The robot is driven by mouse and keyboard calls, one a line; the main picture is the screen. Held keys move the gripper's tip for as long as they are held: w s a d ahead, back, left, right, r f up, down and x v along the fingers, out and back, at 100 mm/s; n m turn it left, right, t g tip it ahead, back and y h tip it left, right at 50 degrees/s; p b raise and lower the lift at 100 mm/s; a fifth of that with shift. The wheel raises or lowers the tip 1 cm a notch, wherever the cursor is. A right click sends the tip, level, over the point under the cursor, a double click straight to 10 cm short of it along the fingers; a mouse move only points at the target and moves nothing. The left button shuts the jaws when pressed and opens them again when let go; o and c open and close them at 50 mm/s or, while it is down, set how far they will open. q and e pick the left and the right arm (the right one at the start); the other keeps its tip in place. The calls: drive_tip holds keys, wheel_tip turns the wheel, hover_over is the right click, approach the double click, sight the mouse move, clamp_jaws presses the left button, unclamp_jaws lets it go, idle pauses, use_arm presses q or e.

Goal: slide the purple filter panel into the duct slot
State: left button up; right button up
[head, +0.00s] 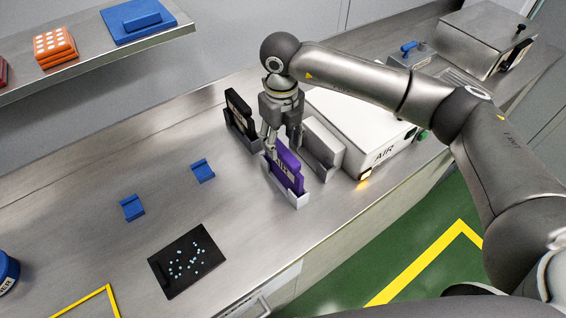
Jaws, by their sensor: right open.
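The purple filter panel (286,170) stands upright in a pale grey holder (296,199) on the steel counter. My right gripper (272,148) comes down from above at the panel's upper left end. Its fingers are open, and I cannot tell whether they touch the panel. A white box marked AIR (356,125) stands to the right; it looks like the duct unit, but its slot is not clearly visible. My left gripper is not in view.
A black panel (239,106) in a grey holder and a pale panel (323,143) stand close to the gripper. Two blue blocks (132,207) and a black tray (188,261) lie to the left. A shelf (85,58) hangs at upper left.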

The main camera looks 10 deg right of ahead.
sight(283, 150)
drive_tip(key=f, duration=0.1)
drive_tip(key=f+p, duration=0.1)
drive_tip(key=f, duration=0.1)
drive_tip(key=f+p, duration=0.1)
drive_tip(key=shift+w+d+f, duration=0.15)
drive_tip(key=shift+w+d, duration=0.1)
drive_tip(key=shift+f, duration=0.35)
drive_tip(key=shift+c, duration=0.3)
drive_tip(key=c, duration=0.5)
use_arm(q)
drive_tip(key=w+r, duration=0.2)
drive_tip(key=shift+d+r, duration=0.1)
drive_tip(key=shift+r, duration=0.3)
use_arm(e)
clamp_jaws()
